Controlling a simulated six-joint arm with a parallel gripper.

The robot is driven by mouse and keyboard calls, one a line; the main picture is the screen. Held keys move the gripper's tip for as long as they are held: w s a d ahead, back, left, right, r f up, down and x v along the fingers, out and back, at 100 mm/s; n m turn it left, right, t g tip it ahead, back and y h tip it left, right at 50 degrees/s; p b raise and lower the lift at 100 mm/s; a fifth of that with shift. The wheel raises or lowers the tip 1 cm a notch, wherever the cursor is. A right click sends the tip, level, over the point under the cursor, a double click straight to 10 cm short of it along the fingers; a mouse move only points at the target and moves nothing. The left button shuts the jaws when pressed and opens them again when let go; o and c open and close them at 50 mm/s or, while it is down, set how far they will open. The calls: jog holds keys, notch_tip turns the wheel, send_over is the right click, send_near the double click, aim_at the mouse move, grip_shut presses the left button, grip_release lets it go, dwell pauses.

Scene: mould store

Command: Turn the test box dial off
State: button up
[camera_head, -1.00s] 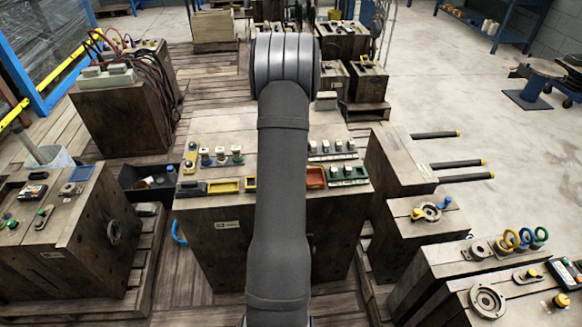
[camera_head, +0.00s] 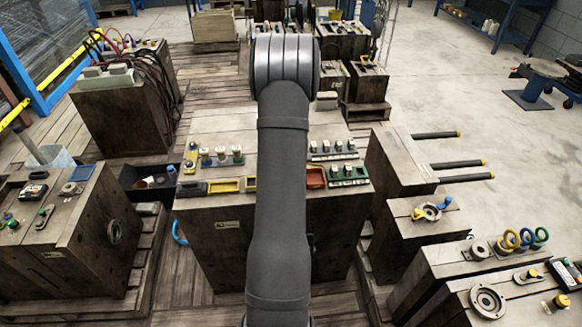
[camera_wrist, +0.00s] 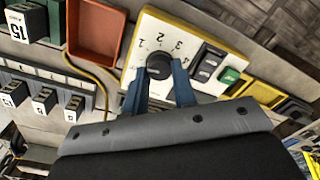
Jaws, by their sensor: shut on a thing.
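The test box (camera_wrist: 205,38) shows in the wrist view as a white panel with a yellow edge, printed numbers, dark rocker switches (camera_wrist: 208,62) and a green button (camera_wrist: 230,75). Its dial is a round black knob (camera_wrist: 159,66). My gripper (camera_wrist: 160,84) is shut on the dial, with one blue finger on each side of it. The knob's pointer direction is hard to make out, and the fingers and wrist cover the lower part of the panel. In the head view my arm hides the test box and the gripper.
An orange-red tray (camera_wrist: 95,40) lies left of the test box, with a thin yellow cable between them. Numbered dark blocks (camera_wrist: 42,100) stand further left. Yellow trays (camera_wrist: 262,92) lie at the right. Mould blocks such as one at the right (camera_head: 400,165) surround the bench.

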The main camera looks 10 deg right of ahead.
jog(key=shift+r, duration=0.1)
jog(key=o, duration=1)
notch_tip(320, 180, up, 17)
jog(key=shift+w+d+r, duration=0.15)
jog(key=shift+r, duration=0.05)
jog(key=f, duration=1.7)
jog(key=shift+a+f, duration=0.2)
jog(key=shift+f, duration=0.1)
